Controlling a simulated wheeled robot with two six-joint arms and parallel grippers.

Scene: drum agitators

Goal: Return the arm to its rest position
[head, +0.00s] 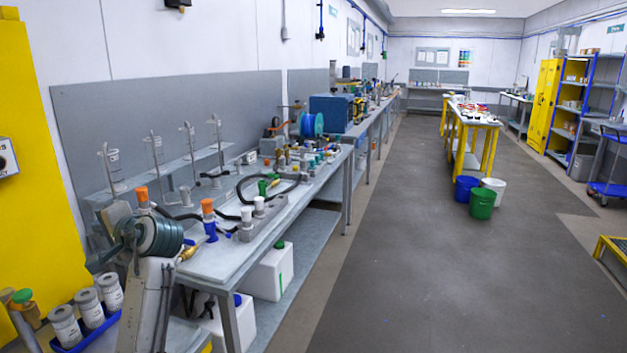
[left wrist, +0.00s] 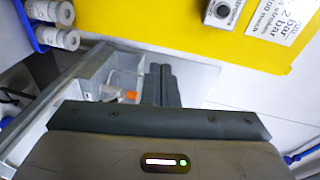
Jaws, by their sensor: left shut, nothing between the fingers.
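My left arm (head: 148,305) rises in pale grey at the lower left of the head view, in front of the near end of the workbench. In the left wrist view the two dark fingers of my left gripper (left wrist: 161,72) lie side by side, shut and empty. Their tips point toward the foot of a yellow panel and touch nothing that I can make out. In the head view the finger gap is too unclear to read. My right gripper is in neither view.
A long workbench (head: 235,262) with orange-capped parts, hoses and fittings runs along the left wall. A blue rack (head: 72,343) of white canisters stands close to my left arm. A yellow cabinet (head: 38,170) is beyond it.

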